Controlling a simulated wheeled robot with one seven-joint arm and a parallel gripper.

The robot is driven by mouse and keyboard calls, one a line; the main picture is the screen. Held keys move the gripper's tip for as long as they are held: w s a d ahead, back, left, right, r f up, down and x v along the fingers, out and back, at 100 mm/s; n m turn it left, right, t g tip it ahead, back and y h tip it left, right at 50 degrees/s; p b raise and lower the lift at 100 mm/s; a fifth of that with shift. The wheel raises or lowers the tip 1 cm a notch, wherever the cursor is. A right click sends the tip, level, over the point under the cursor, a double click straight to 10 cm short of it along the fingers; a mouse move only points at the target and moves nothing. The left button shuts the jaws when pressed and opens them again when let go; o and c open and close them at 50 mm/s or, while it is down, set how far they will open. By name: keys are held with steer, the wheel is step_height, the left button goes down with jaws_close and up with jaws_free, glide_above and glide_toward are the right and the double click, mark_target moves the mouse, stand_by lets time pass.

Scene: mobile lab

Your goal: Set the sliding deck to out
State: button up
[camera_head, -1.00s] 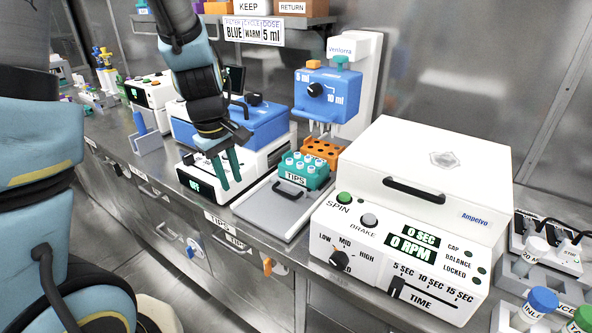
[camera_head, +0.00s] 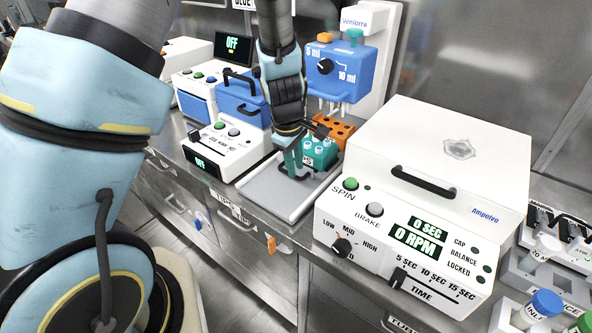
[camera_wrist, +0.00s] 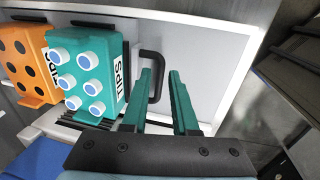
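The sliding deck (camera_head: 262,192) is a pale grey plate on the bench below the blue dispenser. Its black handle (camera_wrist: 155,70) stands up from the plate and is partly hidden by my gripper in the head view. A teal tips rack (camera_head: 321,154) and an orange rack (camera_head: 336,130) sit towards its back. My gripper (camera_head: 291,164) points down over the deck at the handle. In the wrist view its teal fingers (camera_wrist: 163,74) are apart, with the handle bar showing between their tips. I cannot tell whether they touch it.
The white centrifuge-like box (camera_head: 440,170) stands close on the right. The blue-and-white instrument (camera_head: 225,150) stands on the left. The blue dispenser (camera_head: 340,75) rises behind the deck. The bench's front edge lies just before the deck.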

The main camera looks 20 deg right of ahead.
steer(key=shift+w+d+f, duration=0.1)
steer(key=shift+d+f, duration=0.05)
steer(key=shift+f, duration=0.95)
jaws_close()
stand_by(0.7)
